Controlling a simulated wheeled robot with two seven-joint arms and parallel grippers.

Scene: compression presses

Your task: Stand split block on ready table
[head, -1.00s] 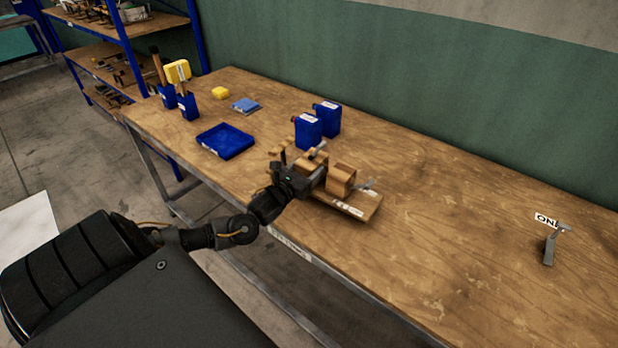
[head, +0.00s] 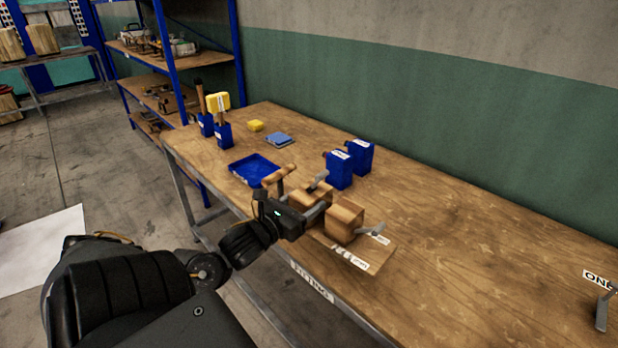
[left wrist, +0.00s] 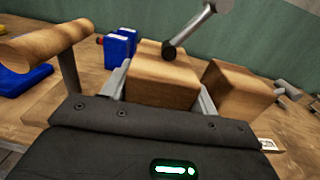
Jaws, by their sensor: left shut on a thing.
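My left gripper (head: 308,204) is at the wooden press board (head: 372,250) on the bench, shut on a light wooden block (head: 318,190). In the left wrist view the held block (left wrist: 160,82) sits between the two grey fingers, and a metal lever with a rounded end reaches its top. I cannot tell whether the block is lifted off the board, nor see a split in it. A second wooden block (head: 345,216) stands just to the right. A table at the far left back bears wooden blocks (head: 42,39); no label on it is readable. My right gripper is out of view.
A wooden T-handle (head: 278,174) rises close left of the gripper. A blue shelf rack (head: 165,60) stands beyond the bench. The bench's right part is mostly clear.

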